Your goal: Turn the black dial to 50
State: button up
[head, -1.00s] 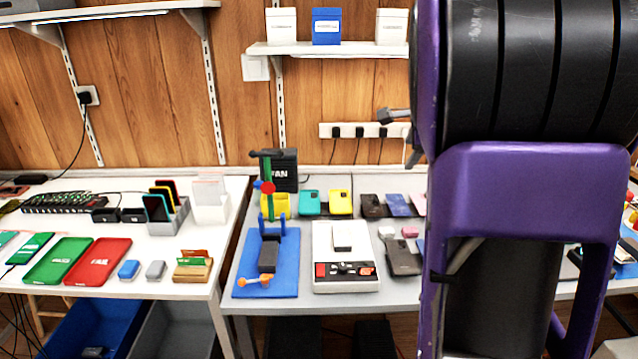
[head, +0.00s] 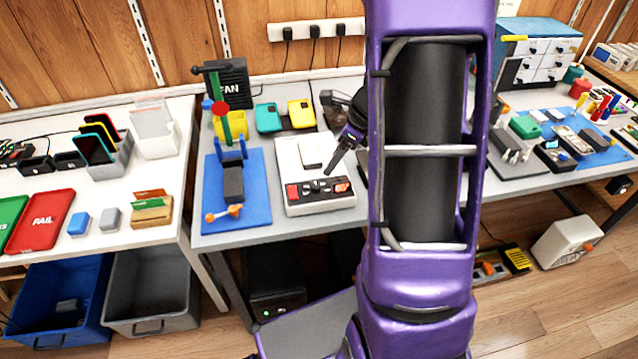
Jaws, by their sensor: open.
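The white control box (head: 320,207) stands on the grey bench, with a dark strip across its front. The strip carries a red switch (head: 292,191) on the left, small dark knobs (head: 313,189) in the middle and an orange-red control (head: 342,187) on the right. The black dial is probably among the dark knobs, but its pointer and numbers are too small to read. My gripper (head: 332,168) hangs just above the right part of the box, pointing down and left. It is open and appears empty. My purple arm hides the bench to the right of the box.
A blue mat (head: 255,205) with a clamp stand lies left of the box. A tool-laden blue mat (head: 545,157) lies right of my arm.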

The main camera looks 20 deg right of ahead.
aim_at(317, 185)
jog(key=b+x, duration=0.2)
jog(key=x, duration=0.8)
jog(key=shift+w+f, duration=0.1)
jog(key=shift+w, duration=0.05)
grip_shut()
